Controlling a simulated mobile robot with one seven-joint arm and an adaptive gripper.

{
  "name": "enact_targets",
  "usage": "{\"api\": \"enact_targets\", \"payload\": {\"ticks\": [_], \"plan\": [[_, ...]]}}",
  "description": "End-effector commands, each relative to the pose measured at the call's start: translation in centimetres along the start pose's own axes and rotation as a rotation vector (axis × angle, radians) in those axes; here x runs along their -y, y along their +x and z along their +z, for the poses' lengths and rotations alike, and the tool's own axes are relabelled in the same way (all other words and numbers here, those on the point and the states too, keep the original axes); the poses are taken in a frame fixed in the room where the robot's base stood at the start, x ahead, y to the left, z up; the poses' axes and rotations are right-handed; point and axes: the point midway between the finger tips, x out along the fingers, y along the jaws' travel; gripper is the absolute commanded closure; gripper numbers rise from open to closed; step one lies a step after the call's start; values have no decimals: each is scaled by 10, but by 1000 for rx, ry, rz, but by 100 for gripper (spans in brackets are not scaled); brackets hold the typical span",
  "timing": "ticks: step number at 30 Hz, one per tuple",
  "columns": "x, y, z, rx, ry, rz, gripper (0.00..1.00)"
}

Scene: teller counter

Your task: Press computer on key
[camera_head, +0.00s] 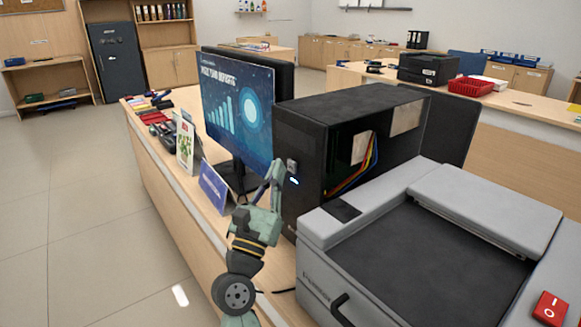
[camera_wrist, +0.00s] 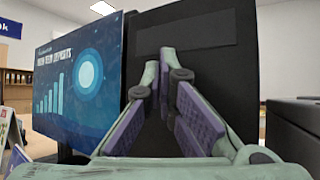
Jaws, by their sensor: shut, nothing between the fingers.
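The black computer tower (camera_head: 350,125) stands on the counter beside the monitor. Its narrow front carries a small grey key (camera_head: 292,165) with a lit blue-white mark (camera_head: 294,181) just below it. My gripper (camera_head: 276,170) is shut and empty, its fingertips pointing up close to the left of the key. I cannot tell whether they touch the front. In the wrist view my gripper (camera_wrist: 160,62) has its tips together in front of the dark tower face (camera_wrist: 215,80). The key cannot be made out there. The monitor (camera_head: 237,108) shows a blue chart screen.
A grey machine (camera_head: 450,240) with a dark top and a red switch (camera_head: 550,308) fills the right front. A blue sign (camera_head: 213,187) and a leaflet stand (camera_head: 186,145) are left of my gripper. The floor left of the counter is clear.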

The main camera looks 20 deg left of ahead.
Motion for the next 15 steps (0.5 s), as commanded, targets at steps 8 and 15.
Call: {"api": "enact_targets", "payload": {"ticks": [8, 15], "plan": [[-9, -12, 9, 0, 1, 1, 100], [-22, -30, 21, 0, 1, 2, 100]]}}
